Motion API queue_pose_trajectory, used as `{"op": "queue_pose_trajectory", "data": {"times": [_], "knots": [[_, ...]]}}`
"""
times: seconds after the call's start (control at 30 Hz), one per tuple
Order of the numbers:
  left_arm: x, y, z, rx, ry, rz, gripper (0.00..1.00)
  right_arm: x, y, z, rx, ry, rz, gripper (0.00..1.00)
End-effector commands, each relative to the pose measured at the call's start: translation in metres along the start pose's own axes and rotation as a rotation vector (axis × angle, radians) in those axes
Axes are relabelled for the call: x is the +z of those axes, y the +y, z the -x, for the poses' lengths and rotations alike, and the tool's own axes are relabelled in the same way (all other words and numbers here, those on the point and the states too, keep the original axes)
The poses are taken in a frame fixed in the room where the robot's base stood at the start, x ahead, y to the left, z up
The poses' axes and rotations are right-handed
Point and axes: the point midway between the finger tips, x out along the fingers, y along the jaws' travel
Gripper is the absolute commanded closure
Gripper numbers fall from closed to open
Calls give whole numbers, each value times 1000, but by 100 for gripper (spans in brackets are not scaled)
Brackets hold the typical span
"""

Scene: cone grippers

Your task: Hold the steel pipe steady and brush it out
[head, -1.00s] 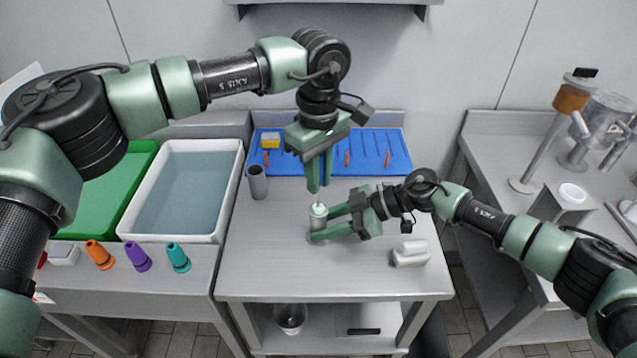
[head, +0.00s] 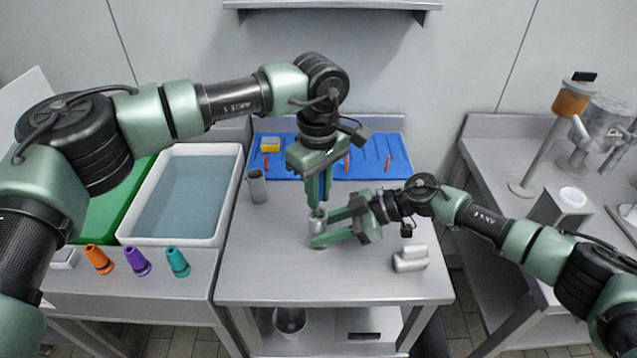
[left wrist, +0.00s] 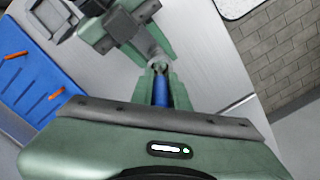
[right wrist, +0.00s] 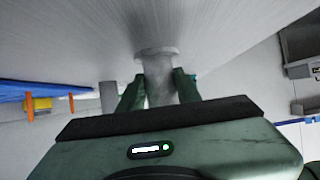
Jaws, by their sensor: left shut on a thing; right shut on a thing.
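The steel pipe (head: 318,224) stands upright on the table. My right gripper (head: 316,229) is shut around it from the right; in the right wrist view the pipe (right wrist: 158,82) sits between the fingers, its wide flange (right wrist: 155,53) against the tabletop. My left gripper (head: 318,203) points straight down over the pipe's mouth. It is shut on a brush with a blue handle (left wrist: 161,90), which also shows between the fingers in the head view (head: 323,187). The brush's lower end meets the pipe's mouth; how deep it reaches inside is hidden.
Another grey pipe (head: 256,186) stands at the table's left. A blue mat (head: 372,150) with orange pieces and a yellow sponge (head: 270,145) lies behind. A water basin (head: 183,200) and orange, purple and teal cones (head: 137,262) are left.

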Motion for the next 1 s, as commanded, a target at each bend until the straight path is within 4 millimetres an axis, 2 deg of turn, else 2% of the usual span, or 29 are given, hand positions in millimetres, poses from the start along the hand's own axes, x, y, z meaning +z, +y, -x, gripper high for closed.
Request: {"op": "queue_pose_trajectory", "data": {"times": [0.17,0.7,0.87,1.0], "knots": [[0,0,5,2,1,0,100,0,0,0,0,1,0,100],[0,0,49,1,0,-1,100,0,0,0,0,1,0,100],[0,0,47,0,0,-1,100,0,0,0,0,1,0,100],[0,0,38,0,-1,0,100,0,0,0,0,1,0,100]]}}
